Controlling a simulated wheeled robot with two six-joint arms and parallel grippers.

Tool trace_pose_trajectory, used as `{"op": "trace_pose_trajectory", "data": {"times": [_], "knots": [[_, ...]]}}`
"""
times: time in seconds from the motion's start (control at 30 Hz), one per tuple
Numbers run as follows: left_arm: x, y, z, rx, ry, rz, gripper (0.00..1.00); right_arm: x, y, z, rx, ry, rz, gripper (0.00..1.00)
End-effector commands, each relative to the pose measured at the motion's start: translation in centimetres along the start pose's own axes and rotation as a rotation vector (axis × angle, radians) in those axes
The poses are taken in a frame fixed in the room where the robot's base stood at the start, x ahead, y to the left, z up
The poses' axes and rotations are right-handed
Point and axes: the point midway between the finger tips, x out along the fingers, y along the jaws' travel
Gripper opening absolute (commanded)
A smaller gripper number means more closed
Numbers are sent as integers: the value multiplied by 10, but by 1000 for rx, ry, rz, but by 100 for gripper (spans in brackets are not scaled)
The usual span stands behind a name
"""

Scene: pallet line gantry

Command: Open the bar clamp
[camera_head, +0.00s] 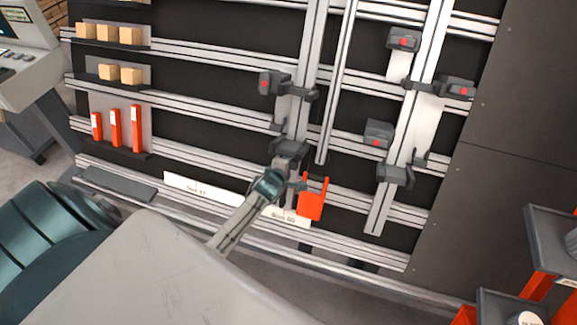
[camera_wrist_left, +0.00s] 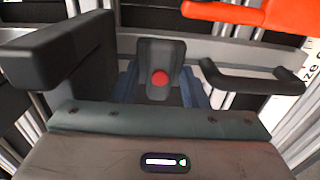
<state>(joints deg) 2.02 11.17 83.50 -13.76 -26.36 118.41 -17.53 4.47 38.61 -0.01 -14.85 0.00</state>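In the left wrist view a dark grey clamp block with a round red button (camera_wrist_left: 158,76) stands between the two fingers of my left gripper (camera_wrist_left: 158,70). In the head view my left gripper (camera_head: 286,166) is in front of the lower end of the left upright rail (camera_head: 300,110). My wrist and gripper partly hide the hardware there. My right gripper is not in view.
An orange forked piece (camera_head: 312,203) is just right of my left gripper; it also crosses the top right of the wrist view (camera_wrist_left: 240,12). More red-buttoned blocks (camera_head: 403,40) sit at a right-hand rail. Wooden blocks (camera_head: 108,33) and red pieces (camera_head: 116,128) stand on left shelves.

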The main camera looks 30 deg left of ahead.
Motion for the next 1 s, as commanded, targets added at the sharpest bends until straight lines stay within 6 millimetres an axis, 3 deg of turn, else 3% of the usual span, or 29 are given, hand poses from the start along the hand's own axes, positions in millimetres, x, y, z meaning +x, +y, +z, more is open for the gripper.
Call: {"op": "trace_pose_trajectory", "data": {"times": [0.13, 0.33, 0.57, 1.0], "knots": [[0, 0, 0, 0, 0, 0, 38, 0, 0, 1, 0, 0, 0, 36], [0, 0, 0, 0, 0, 0, 0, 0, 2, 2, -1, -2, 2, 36], [1, -2, 0, -41, 0, 0, 0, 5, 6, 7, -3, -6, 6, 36], [1, -3, 0, -628, -1, 0, 0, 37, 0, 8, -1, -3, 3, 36]]}}
